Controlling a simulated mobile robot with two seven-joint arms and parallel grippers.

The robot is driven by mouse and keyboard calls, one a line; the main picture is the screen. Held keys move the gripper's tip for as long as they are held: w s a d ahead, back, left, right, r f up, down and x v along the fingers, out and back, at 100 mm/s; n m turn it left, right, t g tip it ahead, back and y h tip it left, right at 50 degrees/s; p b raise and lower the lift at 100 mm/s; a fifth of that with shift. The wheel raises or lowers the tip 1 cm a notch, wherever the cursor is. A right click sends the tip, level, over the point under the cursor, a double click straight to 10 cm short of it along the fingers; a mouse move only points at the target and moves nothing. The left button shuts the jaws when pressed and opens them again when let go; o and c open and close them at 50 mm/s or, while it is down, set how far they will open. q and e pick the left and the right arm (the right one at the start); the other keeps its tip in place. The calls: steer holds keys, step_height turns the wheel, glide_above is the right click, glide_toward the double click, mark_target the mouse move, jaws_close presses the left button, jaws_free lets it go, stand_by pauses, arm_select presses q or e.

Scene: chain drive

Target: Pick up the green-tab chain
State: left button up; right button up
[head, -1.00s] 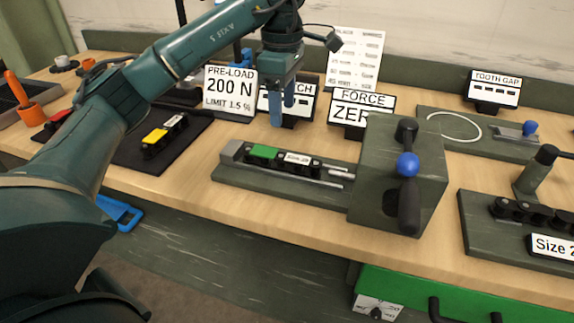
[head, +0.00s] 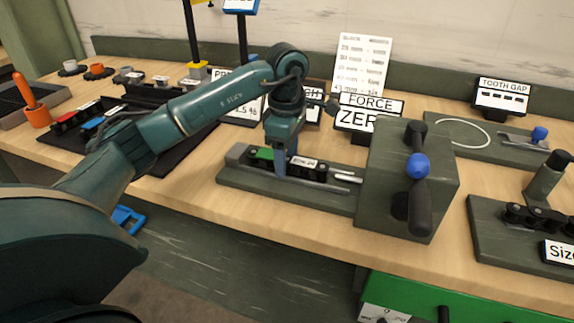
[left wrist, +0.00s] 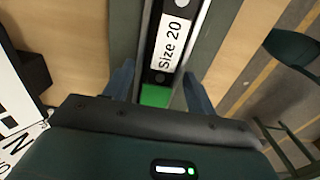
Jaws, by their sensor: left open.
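The green-tab chain (head: 264,153) lies in the slot of a dark green fixture (head: 240,180), with a white "Size 20" label on its dark links. My left gripper (head: 280,168) is open and lowered over the chain, pointing down. In the left wrist view the two blue fingers (left wrist: 159,90) stand either side of the chain, with the green tab (left wrist: 155,96) between them and the "Size 20" label (left wrist: 172,40) just ahead. The fingers are apart, and I cannot tell whether they touch the chain. My right gripper is not in view.
The fixture's block with a blue-knobbed handle (head: 417,165) stands right of the chain. The FORCE sign (head: 370,113) stands behind. A dark mat (head: 150,165) with red-tab and blue-tab pieces lies left, partly behind my left arm. Bare wood (head: 200,200) runs along the front.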

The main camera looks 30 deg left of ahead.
arm_select(q)
steer(key=shift+c, duration=0.5)
jaws_close()
steer(key=shift+r, duration=0.1)
